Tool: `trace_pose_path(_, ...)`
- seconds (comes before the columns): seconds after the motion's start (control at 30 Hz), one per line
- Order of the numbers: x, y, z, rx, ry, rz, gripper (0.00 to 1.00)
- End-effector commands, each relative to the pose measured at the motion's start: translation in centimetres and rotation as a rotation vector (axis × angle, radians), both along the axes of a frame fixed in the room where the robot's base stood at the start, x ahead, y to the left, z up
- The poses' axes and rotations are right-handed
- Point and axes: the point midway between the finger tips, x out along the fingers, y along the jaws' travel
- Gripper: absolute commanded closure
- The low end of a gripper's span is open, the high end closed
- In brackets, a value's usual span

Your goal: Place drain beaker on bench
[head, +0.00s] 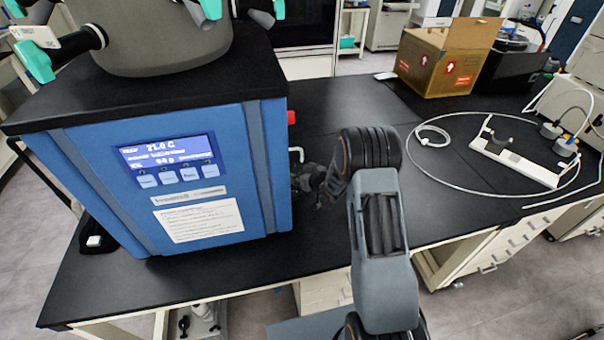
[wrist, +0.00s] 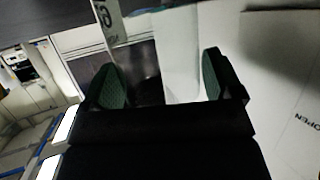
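My gripper (head: 310,183) is beside the right side of the blue freeze dryer (head: 262,165), low over the black bench (head: 335,105). In the wrist view its two green-padded fingers (wrist: 161,72) are spread wide apart, with no object clearly held between them. A pale surface and a dark patch show behind the gap. I cannot make out the drain beaker in either view. A small white bent piece (head: 297,153) shows at the dryer's right side, just above my gripper. My arm hides part of the bench there.
A cardboard box (head: 424,65) stands at the back right of the bench. A white stand (head: 512,155) and a looped thin tube (head: 432,134) lie at the right. A red part (head: 291,118) sticks out of the dryer's side. Bench behind my arm is clear.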

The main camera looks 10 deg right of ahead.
Motion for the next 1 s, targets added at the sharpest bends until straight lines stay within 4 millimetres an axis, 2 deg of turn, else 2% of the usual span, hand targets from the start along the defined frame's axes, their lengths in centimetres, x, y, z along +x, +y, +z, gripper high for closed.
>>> trace_pose_path(0.03,0.0,0.0,0.0,0.0,0.0,0.0,0.1)
trace_pose_path(0.13,0.0,0.0,0.0,0.0,0.0,0.0,0.01)
trace_pose_path(0.47,-0.4,-0.2,0.2,0.0,0.0,-0.001,0.0)
trace_pose_path(0.57,-1.5,-0.7,0.7,0.0,-0.001,-0.003,0.0)
trace_pose_path(1.0,-8.8,-3.8,4.0,0.0,-0.002,-0.003,0.0)
